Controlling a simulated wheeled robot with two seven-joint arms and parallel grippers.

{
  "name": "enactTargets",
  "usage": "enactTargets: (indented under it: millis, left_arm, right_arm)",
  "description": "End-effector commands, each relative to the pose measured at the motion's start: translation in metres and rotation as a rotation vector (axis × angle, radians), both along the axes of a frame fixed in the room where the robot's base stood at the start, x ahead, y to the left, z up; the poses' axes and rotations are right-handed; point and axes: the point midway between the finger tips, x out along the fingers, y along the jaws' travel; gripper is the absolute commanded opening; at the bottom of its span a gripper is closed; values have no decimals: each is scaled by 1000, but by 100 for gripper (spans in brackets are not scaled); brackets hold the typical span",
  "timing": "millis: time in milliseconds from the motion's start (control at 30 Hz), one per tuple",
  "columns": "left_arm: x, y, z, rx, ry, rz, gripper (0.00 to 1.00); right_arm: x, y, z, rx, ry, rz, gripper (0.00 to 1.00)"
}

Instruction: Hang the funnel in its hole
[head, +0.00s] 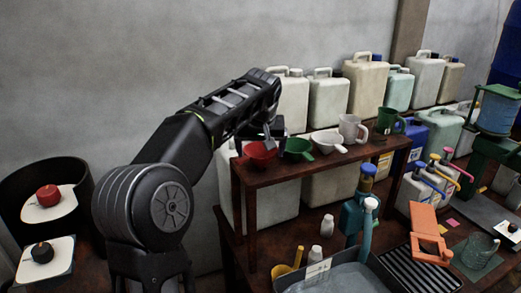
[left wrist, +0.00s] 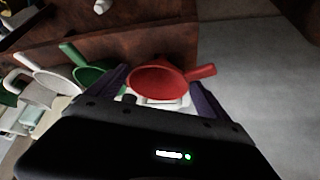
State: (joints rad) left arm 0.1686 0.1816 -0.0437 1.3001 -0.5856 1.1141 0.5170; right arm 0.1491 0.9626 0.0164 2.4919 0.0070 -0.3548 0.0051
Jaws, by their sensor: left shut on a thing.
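A red funnel (head: 261,155) with a short handle is at the left end of the wooden shelf (head: 300,168). It also shows in the left wrist view (left wrist: 158,78), between the two dark fingers. My left gripper (head: 268,138) reaches it from above and behind and is shut on it. A green funnel (head: 298,149) and a white one (head: 328,142) sit beside it to the right, in a row. The funnel's lower part and any hole under it are hidden, so I cannot tell how it sits. My right gripper is out of view.
A grey mug (head: 351,128) and a green mug (head: 388,121) stand further right on the shelf. Large jugs (head: 328,98) line the wall behind. Below are a grey basin (head: 345,279), small white bottles (head: 327,226) and an orange part (head: 427,235).

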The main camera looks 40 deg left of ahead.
Motion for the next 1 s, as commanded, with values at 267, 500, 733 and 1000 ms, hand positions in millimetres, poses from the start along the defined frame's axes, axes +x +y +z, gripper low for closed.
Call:
enactTargets:
  millis: [267,500,733,1000]
  left_arm:
    - [0,0,-3,0,0,0,23]
    - [0,0,-6,0,0,0,23]
    - [0,0,-9,0,0,0,23]
    - [0,0,-8,0,0,0,100]
  right_arm:
    - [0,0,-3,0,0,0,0]
    - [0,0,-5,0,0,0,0]
    - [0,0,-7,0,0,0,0]
    - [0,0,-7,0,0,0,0]
